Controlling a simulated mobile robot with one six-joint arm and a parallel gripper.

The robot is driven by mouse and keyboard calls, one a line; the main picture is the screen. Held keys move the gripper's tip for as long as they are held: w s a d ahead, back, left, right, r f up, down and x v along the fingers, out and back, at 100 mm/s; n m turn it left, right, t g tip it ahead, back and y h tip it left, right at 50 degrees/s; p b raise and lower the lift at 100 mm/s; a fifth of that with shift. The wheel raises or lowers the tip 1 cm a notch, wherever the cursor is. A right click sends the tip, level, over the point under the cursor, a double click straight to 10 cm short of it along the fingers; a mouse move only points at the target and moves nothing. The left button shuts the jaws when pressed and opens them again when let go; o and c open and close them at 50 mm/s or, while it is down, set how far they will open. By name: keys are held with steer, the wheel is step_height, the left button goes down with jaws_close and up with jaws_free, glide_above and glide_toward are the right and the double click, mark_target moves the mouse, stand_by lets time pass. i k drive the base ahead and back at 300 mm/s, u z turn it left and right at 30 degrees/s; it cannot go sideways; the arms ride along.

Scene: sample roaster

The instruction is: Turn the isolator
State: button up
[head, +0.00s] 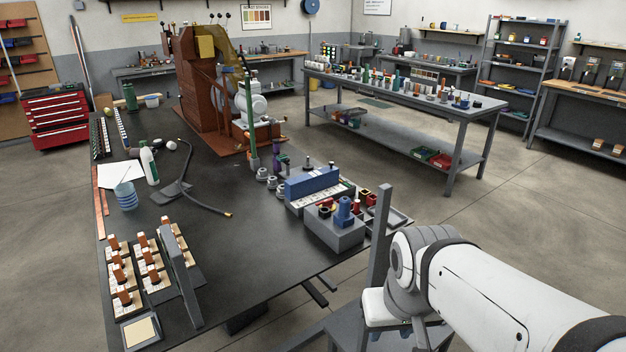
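I cannot pick out the isolator for certain at this size. A grey box (335,236) at the near right corner of the dark table carries a blue upright part (344,207) and small red and yellow parts, whose exact shape is too small to tell. Behind it stands a blue block on a pale, marked base (312,183). A brown-red machine (203,95) stands at the far end of the table. My white arm reaches in at the lower right, beyond the table's edge. My gripper does not show.
The dark table (233,232) has clear room in its middle, with a black hose (203,205) across it. Wooden-handled pieces (122,272), a blue cup (126,195) and a white bottle (149,165) stand left. A grey upright post (379,235) rises between my arm and the table.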

mark_target(329, 202)
steer(key=u, duration=0.05)
steer(key=k, duration=0.55)
steer(key=u, duration=0.65)
steer(key=i, duration=1.85)
steer(key=z, duration=0.8)
